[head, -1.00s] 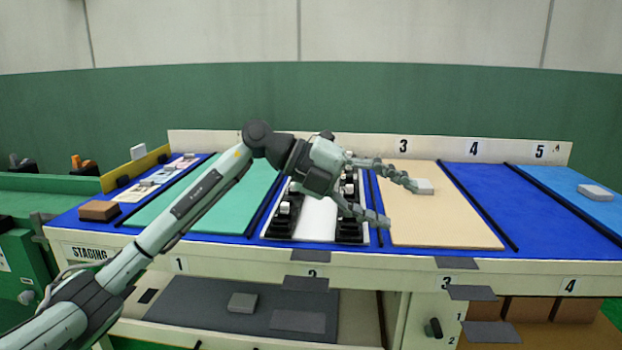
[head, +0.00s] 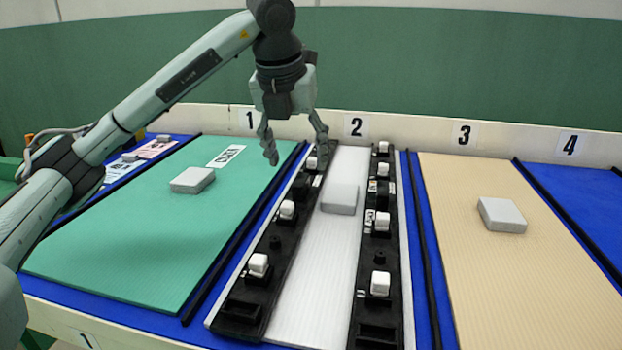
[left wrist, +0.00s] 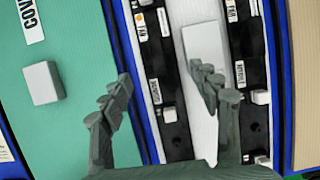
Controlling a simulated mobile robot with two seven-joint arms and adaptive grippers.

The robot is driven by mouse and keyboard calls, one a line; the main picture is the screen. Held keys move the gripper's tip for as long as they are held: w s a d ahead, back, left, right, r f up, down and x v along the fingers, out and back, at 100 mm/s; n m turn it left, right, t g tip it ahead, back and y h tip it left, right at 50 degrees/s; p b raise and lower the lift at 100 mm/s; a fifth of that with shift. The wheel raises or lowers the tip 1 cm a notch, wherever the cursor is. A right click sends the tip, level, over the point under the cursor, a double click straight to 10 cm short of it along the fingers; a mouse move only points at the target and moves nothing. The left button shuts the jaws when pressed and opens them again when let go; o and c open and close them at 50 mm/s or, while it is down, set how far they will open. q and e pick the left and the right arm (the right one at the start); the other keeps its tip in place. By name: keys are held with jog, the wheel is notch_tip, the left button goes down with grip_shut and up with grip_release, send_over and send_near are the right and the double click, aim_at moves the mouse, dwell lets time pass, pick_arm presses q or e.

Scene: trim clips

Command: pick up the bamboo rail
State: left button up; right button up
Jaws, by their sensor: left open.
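I cannot make out anything that is clearly a bamboo rail in either view. My left gripper (head: 296,160) points down, open and empty, over the far end of the left black rail (head: 276,242) in bay 2. In the left wrist view its spread fingers (left wrist: 160,78) straddle part of that rail, and one finger overlaps the white panel. A right black rail (head: 381,255) runs along the panel's other side. Both rails carry small white blocks and labels. My right gripper is not in view.
A pale block (head: 339,199) lies on the white panel (head: 318,275). Other pale blocks rest on the green panel (head: 110,245) and the tan panel (head: 490,280). Dark dividers (head: 430,250) separate the bays. A low numbered back board (head: 410,132) stands behind them.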

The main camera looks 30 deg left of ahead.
aim_at(301, 179)
pick_arm(q)
jog(key=shift+w+a, duration=0.15)
jog(key=shift+a, duration=0.15)
jog(key=shift+w+f, duration=0.15)
jog(key=shift+f, duration=0.15)
jog(key=shift+x, duration=0.85)
jog(key=x, duration=0.5)
jog(key=shift+d, duration=0.1)
jog(key=c, duration=1.2)
jog(key=shift+r, duration=0.1)
